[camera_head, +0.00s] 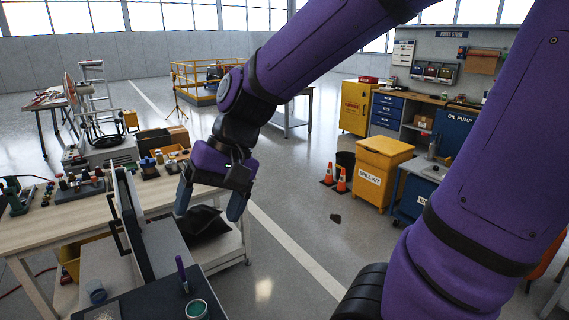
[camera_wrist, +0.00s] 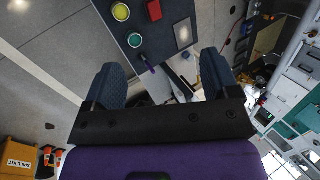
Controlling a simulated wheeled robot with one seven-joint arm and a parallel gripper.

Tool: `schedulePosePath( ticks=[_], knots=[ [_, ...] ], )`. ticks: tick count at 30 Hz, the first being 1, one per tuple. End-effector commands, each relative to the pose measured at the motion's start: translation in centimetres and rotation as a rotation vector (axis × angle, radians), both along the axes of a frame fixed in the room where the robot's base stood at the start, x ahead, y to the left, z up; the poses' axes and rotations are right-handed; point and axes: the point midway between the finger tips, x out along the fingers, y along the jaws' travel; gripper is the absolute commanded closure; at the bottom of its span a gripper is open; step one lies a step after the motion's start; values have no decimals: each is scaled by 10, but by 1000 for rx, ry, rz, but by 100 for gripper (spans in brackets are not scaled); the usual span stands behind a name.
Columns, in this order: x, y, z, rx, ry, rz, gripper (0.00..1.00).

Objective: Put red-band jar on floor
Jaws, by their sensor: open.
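I cannot make out a jar with a red band for certain in either view. In the wrist view a dark tray (camera_wrist: 165,27) carries a round yellow-topped container (camera_wrist: 121,12), a teal-topped round container (camera_wrist: 135,40) and a small red item (camera_wrist: 154,10). The teal-topped one also shows at the bottom of the head view (camera_head: 197,309), beside a purple marker (camera_head: 182,270). My gripper (camera_head: 211,203) is open and empty, fingers pointing down, beside the workbench's right end. Its two fingers also show in the wrist view (camera_wrist: 162,72). The grey floor (camera_head: 290,190) is visible.
The workbench (camera_head: 75,218) at left holds tools and bins, with a black bag (camera_head: 205,228) below. Orange cones (camera_head: 341,180), a yellow spill-kit bin (camera_head: 380,172) and a blue cart (camera_head: 412,190) stand at right. Floor between bench and bin is mostly clear.

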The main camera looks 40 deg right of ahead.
Motion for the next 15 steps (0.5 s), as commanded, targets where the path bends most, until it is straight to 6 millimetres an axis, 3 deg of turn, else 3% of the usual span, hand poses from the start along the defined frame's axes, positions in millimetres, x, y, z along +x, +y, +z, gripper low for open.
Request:
schedulePosePath(
  ticks=[9, 15],
  knots=[
    [-46, -63, 44, -298, -310, 96, 18],
    [-66, -88, 60, -455, -425, 119, 18]
  ],
)
